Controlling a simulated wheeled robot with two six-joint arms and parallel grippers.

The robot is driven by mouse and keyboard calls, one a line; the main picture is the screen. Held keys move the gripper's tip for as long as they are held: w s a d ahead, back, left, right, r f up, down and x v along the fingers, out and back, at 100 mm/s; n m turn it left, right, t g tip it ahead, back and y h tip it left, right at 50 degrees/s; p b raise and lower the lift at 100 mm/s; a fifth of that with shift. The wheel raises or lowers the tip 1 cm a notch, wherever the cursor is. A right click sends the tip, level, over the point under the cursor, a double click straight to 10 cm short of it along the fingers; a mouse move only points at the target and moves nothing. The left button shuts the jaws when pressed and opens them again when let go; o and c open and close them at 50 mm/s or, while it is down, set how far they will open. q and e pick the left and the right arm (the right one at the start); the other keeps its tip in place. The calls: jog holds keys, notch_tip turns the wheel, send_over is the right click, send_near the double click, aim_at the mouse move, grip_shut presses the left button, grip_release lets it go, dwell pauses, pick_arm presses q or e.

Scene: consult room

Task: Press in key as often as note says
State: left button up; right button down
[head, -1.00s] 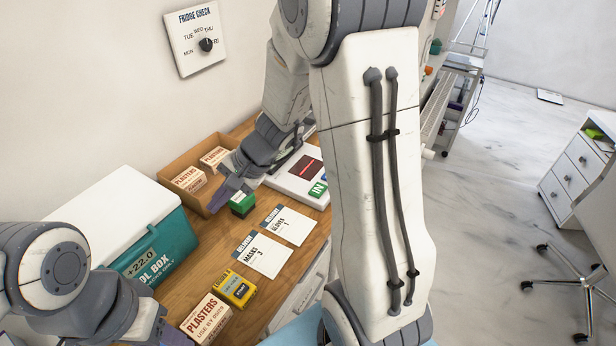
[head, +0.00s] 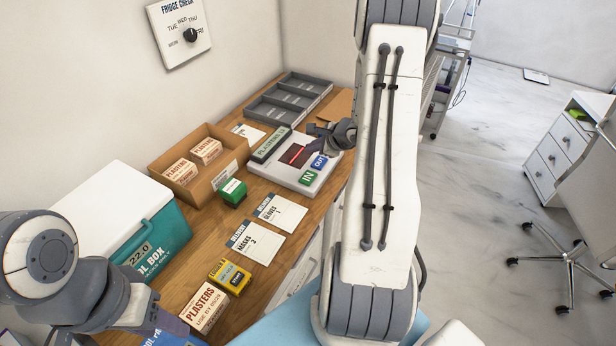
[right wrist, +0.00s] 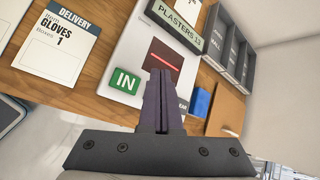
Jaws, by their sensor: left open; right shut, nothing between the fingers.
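The stock device (head: 290,178) lies flat on the counter, with a green IN key (head: 308,177), a blue OUT key (head: 319,162) and a dark window with a red line (head: 296,155). Its display (head: 270,145) reads PLASTERS 13. Two delivery notes lie in front: gloves 1 (head: 281,213) and masks 3 (head: 255,243). My right gripper (head: 318,143) is shut and empty above the device; in the right wrist view its fingertips (right wrist: 160,73) overlap the window, right of the IN key (right wrist: 124,81). Contact cannot be told. My left gripper (head: 170,322) is open at lower left, partly hidden.
A green box (head: 233,194) stands beside the device. A cardboard tray (head: 231,165) holds plasters boxes. A plasters box (head: 203,308), a yellow box (head: 230,277) and a teal cool box (head: 150,245) stand nearer. Grey bins (head: 289,99) stand at the back.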

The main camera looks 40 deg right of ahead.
jog(key=shift+f, duration=0.1)
jog(key=b, duration=0.5)
send_over(311, 179)
notch_tip(311, 179, down, 8)
jog(key=shift+d+r, duration=0.1)
jog(key=shift+r, duration=0.15)
jog(key=shift+f+b, duration=0.55)
dwell(1.2)
jog(key=shift+f+b, duration=0.4)
jog(key=shift+b, duration=0.4)
jog(key=shift+f+b, duration=0.55)
jog(key=shift+b, duration=0.25)
dwell(0.5)
dwell(0.4)
jog(key=shift+r+p, duration=0.45)
jog(key=shift+r, duration=0.5)
jog(key=shift+r, duration=0.1)
